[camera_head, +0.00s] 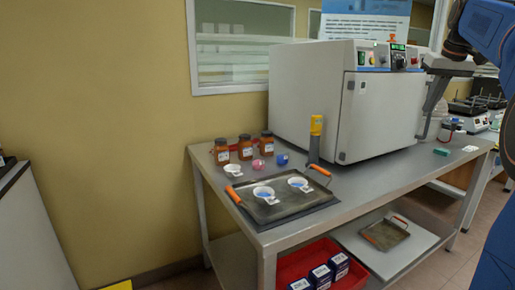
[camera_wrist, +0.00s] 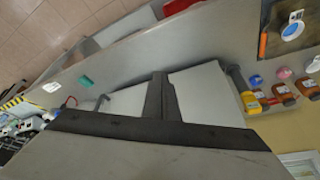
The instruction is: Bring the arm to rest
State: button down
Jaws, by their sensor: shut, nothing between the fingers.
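My gripper (camera_wrist: 158,78) shows in the wrist view as dark fingers set together at the middle, empty. In the head view my blue arm reaches in from the top right. Its grey gripper (camera_head: 432,105) hangs downward just right of the big grey oven (camera_head: 315,95), over the right part of the metal table (camera_head: 395,172). I cannot tell how far it is from the oven's side. Nothing is held.
A tray (camera_head: 290,210) with orange handles and two white dishes lies on the table's left part. Brown bottles (camera_head: 245,147), a pink cup (camera_head: 258,165), a blue cup (camera_head: 282,159) and a yellow-topped tool (camera_head: 316,125) stand behind it. A red bin (camera_head: 290,268) is below.

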jog(key=s+a+f, duration=1.3)
jog(key=s+a, duration=0.4)
jog(key=a, duration=0.1)
jog(key=s+a+f, duration=0.3)
jog(key=s+f, duration=0.6)
jog(key=f, duration=0.2)
jog(key=s+a+f+n, duration=0.1)
jog(key=s+a+f, duration=0.3)
jog(key=s+f, duration=0.5)
notch_tip(320, 180, down, 2)
jog(key=shift+f+t, duration=0.1)
jog(key=shift+t, duration=0.2)
